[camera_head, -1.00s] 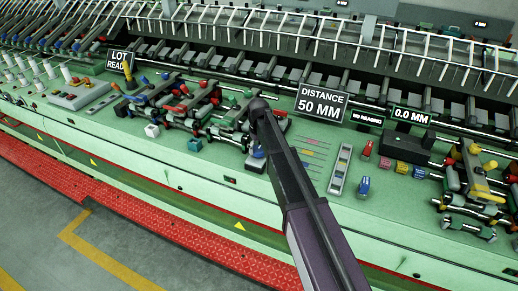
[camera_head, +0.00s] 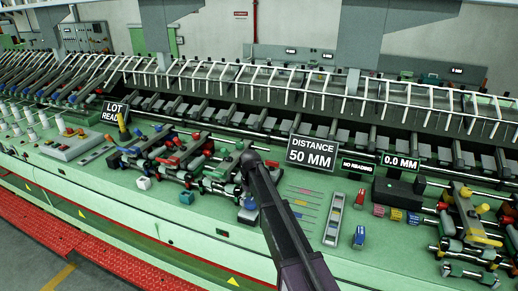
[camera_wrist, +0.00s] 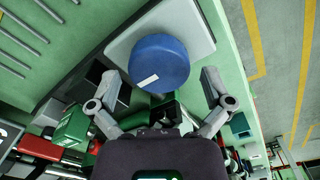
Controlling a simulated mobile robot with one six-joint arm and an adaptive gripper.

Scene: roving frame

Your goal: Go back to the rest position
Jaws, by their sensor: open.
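My gripper (camera_wrist: 162,95) shows in the wrist view with its two grey fingers spread apart. A blue round piece (camera_wrist: 158,62) with a small white label sits on a pale square plate (camera_wrist: 190,22) beyond the fingertips. The fingers lie on either side of the near part of the blue piece in the picture; I cannot tell how far off it is. In the head view my dark arm reaches up from the bottom to the green bench (camera_head: 190,212), and its end hides the gripper there.
A "DISTANCE 50 MM" sign (camera_head: 312,153) stands right of my arm. A grey tray (camera_head: 334,219) and small coloured blocks (camera_head: 379,210) lie on the bench. Clamps and rods (camera_head: 165,160) crowd the left; a yellow-handled fixture (camera_head: 467,215) stands at the right. A rail of white rods runs behind.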

